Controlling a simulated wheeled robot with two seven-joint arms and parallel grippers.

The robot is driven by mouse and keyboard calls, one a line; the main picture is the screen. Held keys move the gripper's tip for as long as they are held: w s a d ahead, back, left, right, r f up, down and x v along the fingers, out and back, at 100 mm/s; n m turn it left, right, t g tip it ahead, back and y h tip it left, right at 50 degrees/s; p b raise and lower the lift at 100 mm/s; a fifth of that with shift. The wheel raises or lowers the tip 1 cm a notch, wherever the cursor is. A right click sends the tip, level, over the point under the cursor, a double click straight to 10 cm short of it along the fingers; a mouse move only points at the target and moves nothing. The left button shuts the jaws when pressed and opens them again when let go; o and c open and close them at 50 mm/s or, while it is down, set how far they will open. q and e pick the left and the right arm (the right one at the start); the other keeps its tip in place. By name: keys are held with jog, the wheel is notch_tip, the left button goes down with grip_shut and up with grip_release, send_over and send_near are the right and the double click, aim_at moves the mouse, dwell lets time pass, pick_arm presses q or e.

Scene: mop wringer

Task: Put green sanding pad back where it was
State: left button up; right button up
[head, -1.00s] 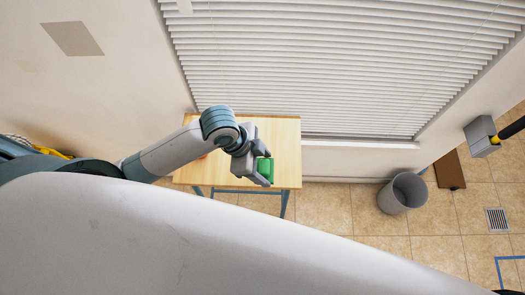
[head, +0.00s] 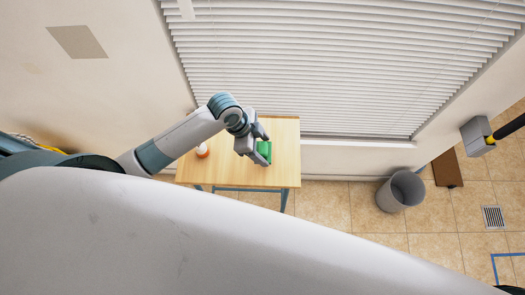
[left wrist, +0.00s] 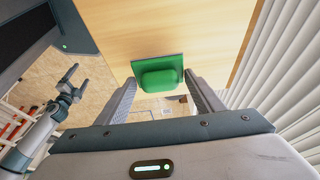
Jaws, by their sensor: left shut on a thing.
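The green sanding pad (head: 264,151) is in my left gripper (head: 259,147), over the right part of the wooden table. In the left wrist view the pad (left wrist: 160,76) shows as a flat green plate with a rounded grip block, and the block lies between the two fingers of my left gripper (left wrist: 163,98). I cannot tell whether the pad touches the tabletop. My right gripper (left wrist: 74,82) shows at the left of the left wrist view, with its fingers apart and nothing between them.
The wooden table (head: 285,175) stands against the wall below the window blinds (head: 310,70). A grey bin (head: 401,191) stands on the tiled floor to the right. The tabletop's front middle is clear.

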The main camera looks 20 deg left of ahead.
aim_at(263, 153)
pick_arm(q)
notch_tip(263, 153, down, 3)
jog(key=shift+r+p, duration=0.2)
jog(key=shift+p, duration=0.45)
jog(key=shift+f, duration=0.5)
jog(key=shift+f, duration=0.15)
jog(key=o, duration=1.1)
jog(key=shift+o, duration=0.2)
